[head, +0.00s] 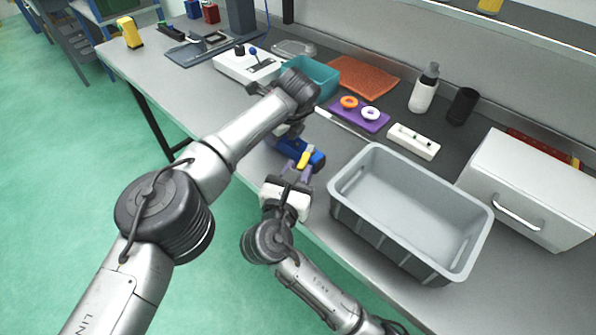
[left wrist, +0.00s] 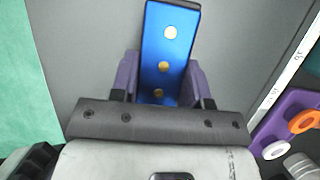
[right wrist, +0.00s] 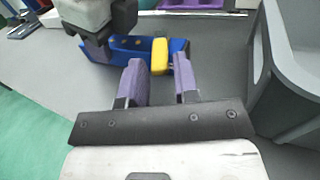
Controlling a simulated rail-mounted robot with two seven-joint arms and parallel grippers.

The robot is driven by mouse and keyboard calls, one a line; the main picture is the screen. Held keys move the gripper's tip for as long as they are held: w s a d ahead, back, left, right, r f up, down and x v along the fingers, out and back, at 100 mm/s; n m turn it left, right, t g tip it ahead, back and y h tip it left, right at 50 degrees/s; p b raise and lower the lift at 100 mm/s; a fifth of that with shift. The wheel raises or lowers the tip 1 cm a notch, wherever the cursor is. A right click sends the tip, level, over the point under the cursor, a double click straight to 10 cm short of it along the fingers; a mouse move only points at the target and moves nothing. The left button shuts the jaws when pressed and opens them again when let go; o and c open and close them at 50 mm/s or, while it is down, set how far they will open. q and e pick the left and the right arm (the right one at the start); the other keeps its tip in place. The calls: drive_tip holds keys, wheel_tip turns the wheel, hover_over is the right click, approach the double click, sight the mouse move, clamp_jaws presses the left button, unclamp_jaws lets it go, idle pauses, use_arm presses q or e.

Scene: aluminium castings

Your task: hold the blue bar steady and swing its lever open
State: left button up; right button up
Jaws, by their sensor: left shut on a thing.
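The blue bar (head: 315,157) is held above the table near its front edge. In the left wrist view the bar (left wrist: 168,48) has a row of round brass-coloured spots. My left gripper (left wrist: 160,85) is shut on the bar, with a purple finger against each side. The yellow lever (right wrist: 160,56) lies across the bar near its right end; it also shows in the head view (head: 304,159). My right gripper (right wrist: 160,75) is open, its purple fingertips just short of the lever and on either side of it. I see no clear contact there.
A grey bin (head: 345,205) stands close to the right of the bar. A teal bin (head: 318,80), a purple tray (head: 372,120) with orange and white rings, and a white block (head: 414,141) lie behind. A white cabinet (head: 540,185) stands far right.

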clamp_jaws()
drive_tip(key=shift+s+d+n+t+y, duration=0.2)
drive_tip(key=shift+d+n+t+y, duration=0.3)
drive_tip(key=shift+n+y, duration=0.5)
unclamp_jaws()
drive_tip(key=shift+a, duration=0.1)
drive_tip(key=o, duration=0.3)
drive_tip(key=shift+o, duration=0.2)
drive_tip(key=v, duration=1.2)
drive_tip(key=shift+r, duration=0.15)
